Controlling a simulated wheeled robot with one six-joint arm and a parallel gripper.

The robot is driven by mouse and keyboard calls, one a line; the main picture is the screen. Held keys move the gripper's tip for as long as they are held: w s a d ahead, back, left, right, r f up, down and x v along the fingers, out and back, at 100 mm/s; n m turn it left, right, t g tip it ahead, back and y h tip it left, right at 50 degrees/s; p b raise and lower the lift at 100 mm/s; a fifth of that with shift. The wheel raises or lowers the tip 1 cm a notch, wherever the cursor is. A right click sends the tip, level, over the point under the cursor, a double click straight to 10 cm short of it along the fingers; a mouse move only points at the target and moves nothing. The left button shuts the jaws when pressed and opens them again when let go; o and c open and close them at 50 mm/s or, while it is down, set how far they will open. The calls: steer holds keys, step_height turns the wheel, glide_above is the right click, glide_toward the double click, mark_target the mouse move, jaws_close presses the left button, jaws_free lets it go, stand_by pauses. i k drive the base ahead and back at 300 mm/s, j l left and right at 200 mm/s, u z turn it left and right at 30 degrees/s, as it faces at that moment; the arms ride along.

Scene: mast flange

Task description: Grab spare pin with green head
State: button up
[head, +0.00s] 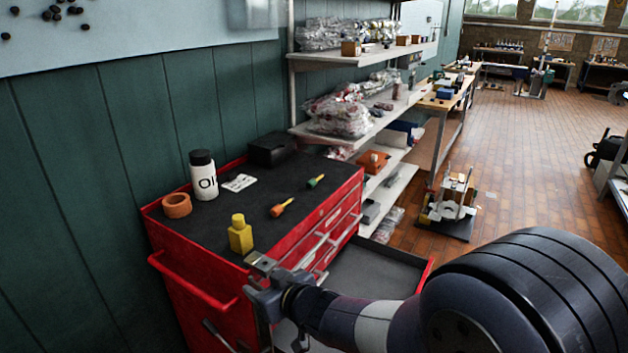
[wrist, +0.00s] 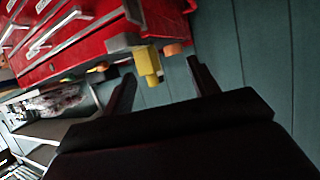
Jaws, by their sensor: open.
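A similar orange-headed pin (head: 281,207) lies nearer to me on the same top. My gripper (head: 262,270) is at the cabinet's near edge, apart from both pins. In the wrist view my gripper (wrist: 160,75) has its two dark fingers spread wide, with nothing held between them. The green-headed pin cannot be made out clearly in the wrist view.
A yellow bottle (head: 240,234) stands on the cabinet (head: 205,232) close to my gripper. A white oil bottle (head: 203,175), an orange ring (head: 177,205), a white label card (head: 239,182) and a black box (head: 271,149) stand farther back. An open drawer (head: 375,268) juts out at right.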

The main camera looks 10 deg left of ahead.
mark_target(313, 183)
steer(key=i+l+u, duration=0.3)
steer(key=i+l, duration=0.5)
steer(key=i, duration=0.2)
steer(key=i+l+u, duration=0.25)
steer(key=i+l, duration=0.65)
steer(key=l, duration=0.1)
